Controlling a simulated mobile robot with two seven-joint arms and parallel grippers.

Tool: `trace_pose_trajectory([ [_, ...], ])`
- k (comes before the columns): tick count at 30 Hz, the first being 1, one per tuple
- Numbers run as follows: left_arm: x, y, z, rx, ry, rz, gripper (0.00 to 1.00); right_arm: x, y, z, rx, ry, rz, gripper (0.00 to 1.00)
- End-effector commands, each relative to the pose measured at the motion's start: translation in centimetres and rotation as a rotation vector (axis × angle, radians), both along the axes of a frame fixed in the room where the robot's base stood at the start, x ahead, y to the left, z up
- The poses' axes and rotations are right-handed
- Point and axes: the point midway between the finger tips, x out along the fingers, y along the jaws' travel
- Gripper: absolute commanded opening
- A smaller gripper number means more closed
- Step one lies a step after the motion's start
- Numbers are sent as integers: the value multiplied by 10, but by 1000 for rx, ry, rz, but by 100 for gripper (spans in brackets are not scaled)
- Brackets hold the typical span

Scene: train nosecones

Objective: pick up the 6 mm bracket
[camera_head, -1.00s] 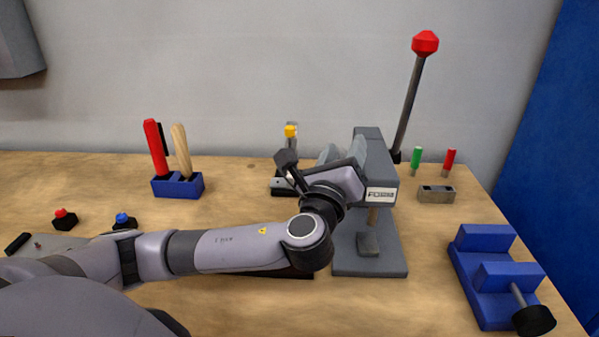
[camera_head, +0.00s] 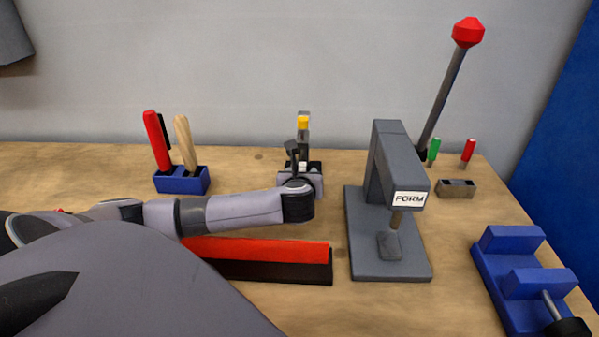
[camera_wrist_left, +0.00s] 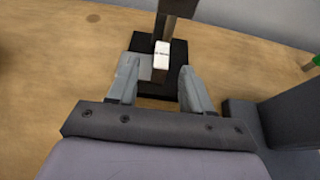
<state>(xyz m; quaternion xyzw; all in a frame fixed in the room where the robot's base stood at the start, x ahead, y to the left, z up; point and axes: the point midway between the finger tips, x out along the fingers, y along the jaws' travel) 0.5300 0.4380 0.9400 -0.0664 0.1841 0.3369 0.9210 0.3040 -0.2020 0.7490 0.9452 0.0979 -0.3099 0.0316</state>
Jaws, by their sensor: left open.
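My left gripper (camera_wrist_left: 160,84) is open in the left wrist view. Its two pale fingers point at a dark stand base (camera_wrist_left: 184,82). A white label block (camera_wrist_left: 161,54) with tiny, unreadable print lies just past the fingertips, in front of a dark post. A small flat grey piece (camera_wrist_left: 139,64) beside it, close to the left finger, may be the 6 mm bracket; I cannot tell for certain. Nothing is visibly gripped. My right gripper is not in view.
A grey press (camera_head: 390,190) labelled FORM stands right of my left wrist. A red bar on a black base (camera_head: 290,271) lies below the forearm. A blue tool holder (camera_head: 181,180) is at left, a blue vise (camera_head: 535,283) at right.

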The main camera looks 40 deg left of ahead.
Motion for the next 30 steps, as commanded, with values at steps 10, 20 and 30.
trace_pose_trajectory([
  [10, 27, 22, -4, 0, -2, 2, 50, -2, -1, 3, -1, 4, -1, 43],
  [20, 42, 34, -13, 0, -2, -1, 50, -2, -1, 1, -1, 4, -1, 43],
  [30, 41, 34, -13, -1, -2, -1, 1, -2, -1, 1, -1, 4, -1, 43],
])
